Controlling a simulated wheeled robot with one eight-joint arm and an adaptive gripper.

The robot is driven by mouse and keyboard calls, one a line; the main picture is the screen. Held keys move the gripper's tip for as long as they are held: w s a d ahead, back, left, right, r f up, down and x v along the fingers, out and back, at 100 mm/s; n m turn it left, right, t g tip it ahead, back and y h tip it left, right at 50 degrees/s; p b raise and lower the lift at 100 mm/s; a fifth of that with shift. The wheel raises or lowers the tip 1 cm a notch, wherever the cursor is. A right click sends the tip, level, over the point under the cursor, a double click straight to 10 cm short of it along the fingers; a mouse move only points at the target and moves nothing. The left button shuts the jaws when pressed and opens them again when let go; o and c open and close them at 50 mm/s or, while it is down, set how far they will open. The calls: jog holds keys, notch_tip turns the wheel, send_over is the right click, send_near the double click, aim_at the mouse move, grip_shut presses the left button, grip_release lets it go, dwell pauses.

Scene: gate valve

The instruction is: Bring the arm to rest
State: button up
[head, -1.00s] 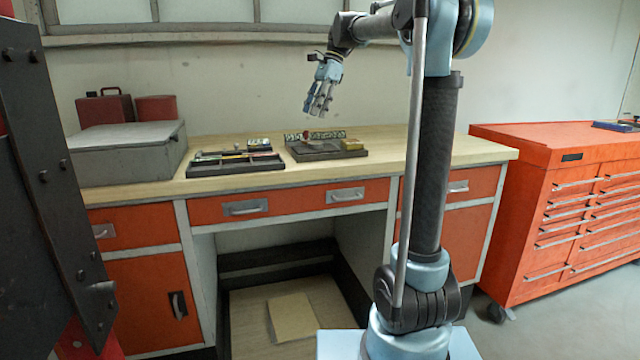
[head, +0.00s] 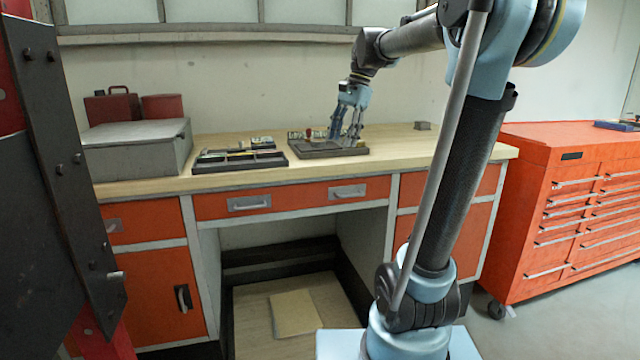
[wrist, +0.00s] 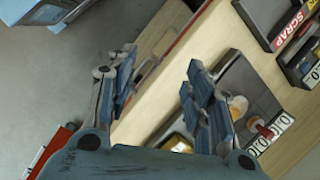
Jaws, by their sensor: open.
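My gripper (head: 346,134) is open, with its fingers pointing down at the right part of a dark tray (head: 318,153) on the workbench. In the wrist view my gripper (wrist: 158,76) shows its two blue fingers well apart with nothing between them. One finger overlaps the dark tray (wrist: 262,92); a red-tipped part and a numbered strip show there. The fingers' exact height above the tray cannot be told. My arm reaches from the right, bent down at the wrist.
A grey case (head: 135,155) and red boxes (head: 110,105) stand left. An orange tool cabinet (head: 560,210) stands beyond.

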jog(key=s+d+f+n+t+h, duration=0.1)
jog(key=s+d+f+n, duration=0.3)
jog(key=s+f, duration=0.8)
jog(key=s+d+f+n+t+h, duration=0.1)
jog(key=s+d+f+n, duration=0.4)
jog(key=f, duration=1.2)
jog(key=s+d+h, duration=0.1)
jog(key=s+d, duration=0.2)
jog(key=s, duration=0.3)
jog(key=shift+s+t, duration=0.35)
jog(key=shift+t, duration=0.05)
jog(key=shift+w+d, duration=0.1)
jog(key=shift+w+f, duration=0.2)
jog(key=shift+w, duration=0.15)
